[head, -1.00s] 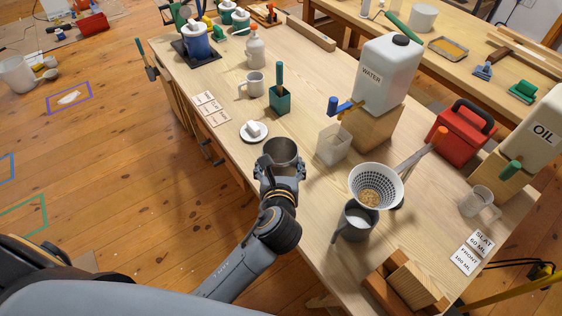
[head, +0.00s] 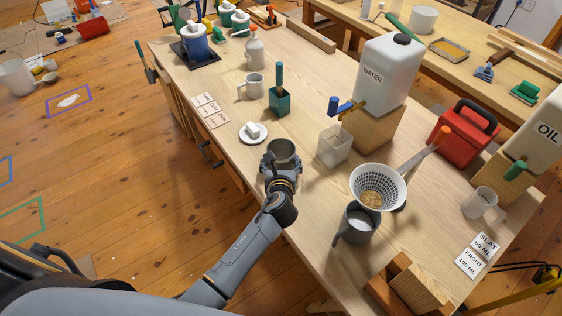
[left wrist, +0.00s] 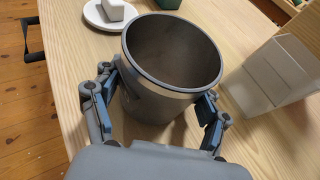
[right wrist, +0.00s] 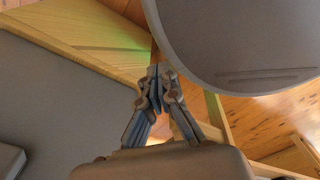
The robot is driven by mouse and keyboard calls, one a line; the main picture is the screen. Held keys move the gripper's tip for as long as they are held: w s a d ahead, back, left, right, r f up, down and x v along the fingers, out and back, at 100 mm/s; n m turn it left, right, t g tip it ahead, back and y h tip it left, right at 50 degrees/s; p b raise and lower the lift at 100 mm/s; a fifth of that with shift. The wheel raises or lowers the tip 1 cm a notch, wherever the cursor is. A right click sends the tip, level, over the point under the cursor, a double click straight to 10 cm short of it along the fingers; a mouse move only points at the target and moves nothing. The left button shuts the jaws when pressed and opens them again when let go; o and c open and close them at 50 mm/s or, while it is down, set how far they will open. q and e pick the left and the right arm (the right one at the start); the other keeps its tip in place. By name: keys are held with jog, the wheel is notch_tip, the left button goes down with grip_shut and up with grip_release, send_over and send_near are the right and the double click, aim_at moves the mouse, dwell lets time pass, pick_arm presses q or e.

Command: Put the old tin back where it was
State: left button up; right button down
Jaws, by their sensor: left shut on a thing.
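The old tin (head: 284,150) is a grey, open-topped metal can near the table's front edge, just below the white saucer in the head view. My left gripper (head: 281,163) is shut on it, one finger on each side. In the left wrist view the tin (left wrist: 172,55) is upright and looks empty inside, with the finger pads (left wrist: 155,108) at its sides. Whether its base touches the table is hard to tell. My right gripper (right wrist: 160,73) shows only in the right wrist view, its fingertips together and nothing seen between them.
A saucer (head: 243,134) with a white block stands just behind the tin. A translucent square container (head: 334,148) is to the right. A dark grey jug (head: 356,225) and a white strainer (head: 358,187) stand further right. Label cards (head: 211,110) lie at left, with bare wood around them.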

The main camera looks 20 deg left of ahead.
pick_arm(q)
jog(key=o, duration=1.4)
jog(key=shift+c, duration=0.2)
jog(key=shift+s+r, duration=0.1)
jog(key=shift+r, duration=0.05)
jog(key=v, duration=1.1)
jog(key=shift+s+d+p, duration=0.15)
jog(key=shift+s+p, duration=0.25)
